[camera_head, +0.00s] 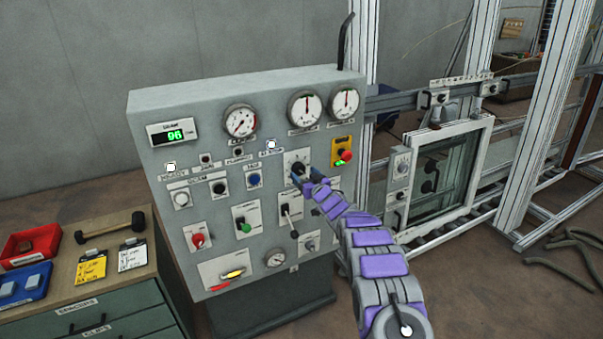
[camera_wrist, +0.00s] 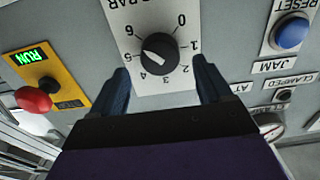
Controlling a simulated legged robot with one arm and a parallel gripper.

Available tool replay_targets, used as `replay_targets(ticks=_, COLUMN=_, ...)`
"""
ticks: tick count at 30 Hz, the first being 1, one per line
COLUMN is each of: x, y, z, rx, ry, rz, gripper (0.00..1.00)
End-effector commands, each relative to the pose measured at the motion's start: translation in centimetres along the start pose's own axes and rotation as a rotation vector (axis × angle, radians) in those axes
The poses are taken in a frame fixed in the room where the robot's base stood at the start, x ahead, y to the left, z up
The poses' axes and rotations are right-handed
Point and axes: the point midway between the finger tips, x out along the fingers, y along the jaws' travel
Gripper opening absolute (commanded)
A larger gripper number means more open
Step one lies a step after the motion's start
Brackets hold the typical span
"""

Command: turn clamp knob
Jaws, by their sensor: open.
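The knob (camera_wrist: 160,48) is round and black, on a white plate (camera_wrist: 142,17) with a scale from 0 to 6 and the word BAR. Its white pointer mark appears to lie toward the 5. In the head view the knob's plate (camera_head: 297,158) is on the upper right part of the grey panel, with the knob partly hidden by my gripper. My gripper (camera_head: 304,181) is at the panel front. In the wrist view my gripper (camera_wrist: 161,66) is open, one finger on each side of the knob, with gaps between fingers and knob.
The panel (camera_head: 160,103) carries gauges, buttons and levers. A red stop knob (camera_head: 345,155) on a yellow plate sits right of my gripper; a blue RESET button (camera_wrist: 291,33) is nearby. A glass-windowed frame (camera_head: 450,165) stands right. A bench (camera_head: 110,290) with a mallet is at left.

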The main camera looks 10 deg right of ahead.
Motion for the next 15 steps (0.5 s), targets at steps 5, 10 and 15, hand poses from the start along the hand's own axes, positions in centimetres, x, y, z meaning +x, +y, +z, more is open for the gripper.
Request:
replay_targets(ticks=5, x=1.3, y=-0.2, z=0.1, rx=0.002, ry=0.002, rz=-0.008, gripper=0.78)
replay_targets(ticks=10, x=2.2, y=-0.1, z=0.2, rx=0.002, ry=-0.002, rz=-0.006, gripper=0.78)
replay_targets(ticks=15, x=2.8, y=-0.1, z=0.1, rx=0.001, ry=0.000, rz=-0.004, gripper=0.78)
